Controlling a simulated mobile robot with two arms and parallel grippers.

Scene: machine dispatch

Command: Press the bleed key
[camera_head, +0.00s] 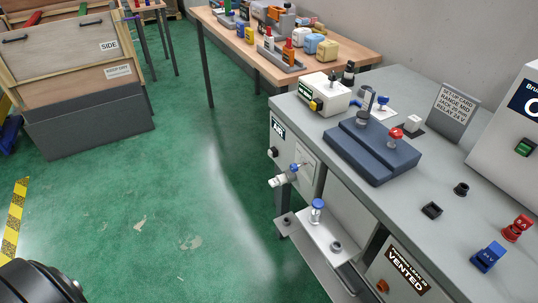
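No label reading "bleed" is legible, so I cannot tell which control is the bleed key. An orange button (383,286) sits on the bench's front panel, beside a dark sign reading VENTED (408,271). A green button (525,147) sits on the pale cabinet at the right edge. A black knob (272,152) is on the bench's left end face. A white valve with a blue handle (284,179) sticks out from the same end. Neither of my grippers is in view, and nothing is seen touching these controls.
The grey bench (408,84) carries a blue block (372,152) with a red-handled valve, a setup card (453,112), and blue (488,257) and red (517,228) fittings. A low shelf (320,240) juts out in front. A wooden table (232,38) stands behind. Green floor (150,200) is clear at left.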

